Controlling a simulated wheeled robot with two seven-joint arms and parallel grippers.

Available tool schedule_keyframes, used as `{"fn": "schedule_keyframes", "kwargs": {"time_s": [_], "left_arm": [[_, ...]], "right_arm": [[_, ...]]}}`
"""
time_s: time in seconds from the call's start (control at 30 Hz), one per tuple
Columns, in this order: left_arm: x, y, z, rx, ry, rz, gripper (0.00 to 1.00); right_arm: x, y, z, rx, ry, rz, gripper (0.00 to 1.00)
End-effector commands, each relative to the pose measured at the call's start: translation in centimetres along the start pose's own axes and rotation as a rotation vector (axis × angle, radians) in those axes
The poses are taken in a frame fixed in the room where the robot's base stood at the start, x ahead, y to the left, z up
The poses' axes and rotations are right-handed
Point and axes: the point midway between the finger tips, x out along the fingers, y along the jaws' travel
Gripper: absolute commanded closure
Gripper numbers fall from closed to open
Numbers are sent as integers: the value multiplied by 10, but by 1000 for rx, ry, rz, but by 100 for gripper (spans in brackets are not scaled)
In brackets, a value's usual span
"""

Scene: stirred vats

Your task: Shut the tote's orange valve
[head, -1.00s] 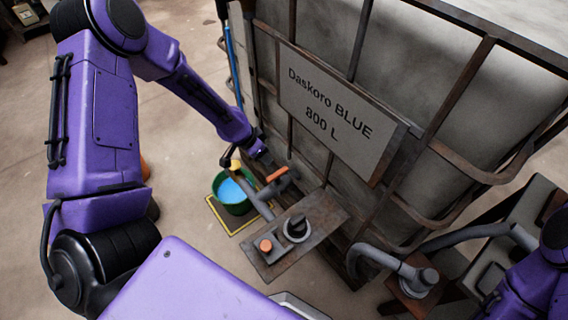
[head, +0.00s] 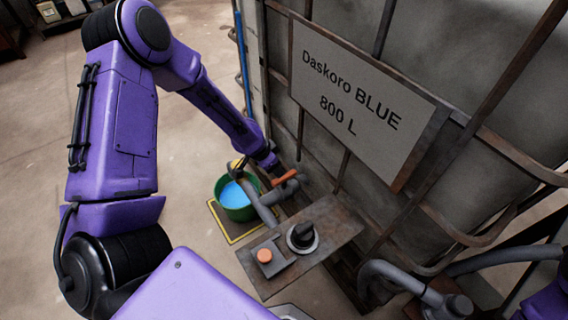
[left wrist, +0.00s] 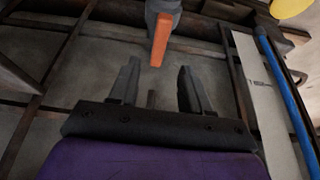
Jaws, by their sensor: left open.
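The tote's orange valve handle (head: 285,177) sits on a grey outlet pipe (head: 262,203) low at the tote's near side. The tote (head: 450,70) is a big grey tank in a rusty cage, with a sign reading "Daskoro BLUE 800 L". My left gripper (head: 274,165) is just behind the handle in the head view. In the left wrist view, my left gripper (left wrist: 157,88) has its dark fingers apart and nothing between them. The orange handle (left wrist: 161,40) shows just ahead of the fingertips, roughly in line with the gap. My right gripper is out of frame.
A green bucket (head: 221,186) of blue liquid stands on a yellow-edged mat (head: 216,220) by the pipe. A rusty panel (head: 335,225) with a black knob (head: 302,235) and an orange button (head: 264,256) juts out nearby. A blue rod (head: 242,60) stands beside the tote.

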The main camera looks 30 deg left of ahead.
Motion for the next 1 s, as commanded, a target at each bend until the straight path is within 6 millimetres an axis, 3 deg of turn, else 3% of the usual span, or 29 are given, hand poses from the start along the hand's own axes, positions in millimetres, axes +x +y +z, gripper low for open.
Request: {"fn": "schedule_keyframes", "kwargs": {"time_s": [0.3,0.5,0.87,1.0], "left_arm": [[64,0,2,1,-3,1,52],[96,0,1,1,0,0,52],[103,0,-1,1,1,0,52],[103,0,-1,1,1,0,98]], "right_arm": [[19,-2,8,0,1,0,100],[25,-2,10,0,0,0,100],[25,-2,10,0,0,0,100],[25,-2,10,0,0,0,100]]}}
